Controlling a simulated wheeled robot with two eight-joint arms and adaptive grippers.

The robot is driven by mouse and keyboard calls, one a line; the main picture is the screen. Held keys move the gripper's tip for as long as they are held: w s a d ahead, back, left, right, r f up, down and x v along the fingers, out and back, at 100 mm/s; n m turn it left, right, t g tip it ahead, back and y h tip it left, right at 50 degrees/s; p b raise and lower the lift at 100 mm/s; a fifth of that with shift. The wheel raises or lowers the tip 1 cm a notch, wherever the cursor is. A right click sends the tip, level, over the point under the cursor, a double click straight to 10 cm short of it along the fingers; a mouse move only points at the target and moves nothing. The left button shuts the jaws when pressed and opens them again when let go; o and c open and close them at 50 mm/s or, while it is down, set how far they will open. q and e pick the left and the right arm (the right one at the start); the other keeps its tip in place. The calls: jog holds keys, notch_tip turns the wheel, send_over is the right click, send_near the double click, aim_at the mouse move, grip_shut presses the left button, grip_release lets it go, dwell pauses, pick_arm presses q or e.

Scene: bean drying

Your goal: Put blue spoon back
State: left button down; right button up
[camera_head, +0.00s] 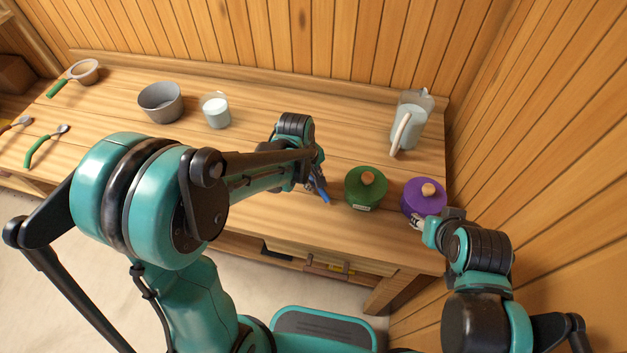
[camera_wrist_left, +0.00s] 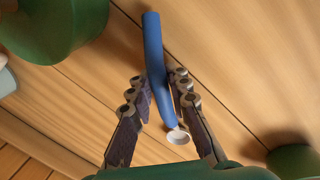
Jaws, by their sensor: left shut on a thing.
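The blue spoon (camera_wrist_left: 153,50) has a curved blue handle that runs between the fingers in the left wrist view; a small pale round end (camera_wrist_left: 178,136) shows nearer the palm. My left gripper (camera_wrist_left: 157,88) is shut on the spoon. In the head view the left gripper (camera_head: 316,184) is over the middle of the table, left of the green lidded jar, with the blue handle (camera_head: 323,194) showing at its tips. My right gripper (camera_head: 420,222) is at the front of the purple lidded jar (camera_head: 423,194); its finger opening is unclear.
The green jar (camera_head: 365,188) stands close right of my left gripper. A pitcher (camera_head: 409,120) stands at the back right. A grey bowl (camera_head: 160,103), a glass of white contents (camera_head: 216,110), a strainer (camera_head: 84,72) and a green-handled spoon (camera_head: 45,146) are leftward on the table.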

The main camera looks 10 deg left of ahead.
pick_arm(q)
jog(key=shift+f, duration=0.2)
jog(key=c, duration=1.3)
grip_release()
jog(key=shift+c, duration=0.2)
notch_tip(320, 180, up, 12)
jog(key=s+a, duration=0.1)
jog(key=shift+s+a, duration=0.25)
jog(key=shift+s, duration=0.15)
